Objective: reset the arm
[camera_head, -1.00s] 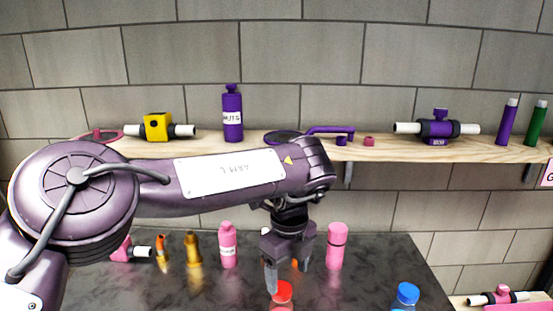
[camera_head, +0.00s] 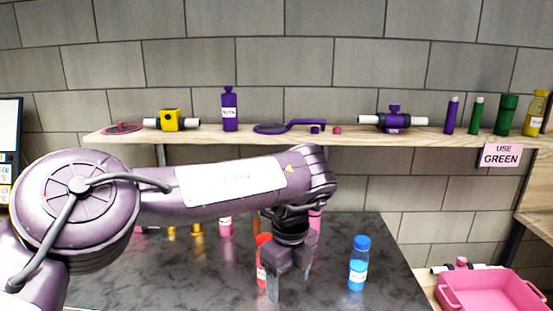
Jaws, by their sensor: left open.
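My left arm reaches in from the left across the dark table. Its gripper (camera_head: 289,285) points down over the table, with its fingers apart and nothing seen between them. A red bottle (camera_head: 263,262) stands just behind and left of the gripper and is partly hidden by it. A blue bottle (camera_head: 358,264) stands upright to the right, apart from the gripper. My right gripper is not in view.
The dark table (camera_head: 390,290) has bare room at the right. Pink and gold items stand behind my arm, partly hidden. A wooden shelf (camera_head: 350,138) holds purple, yellow and green items. A "USE GREEN" sign (camera_head: 500,155) hangs right, above a pink tray (camera_head: 447,291).

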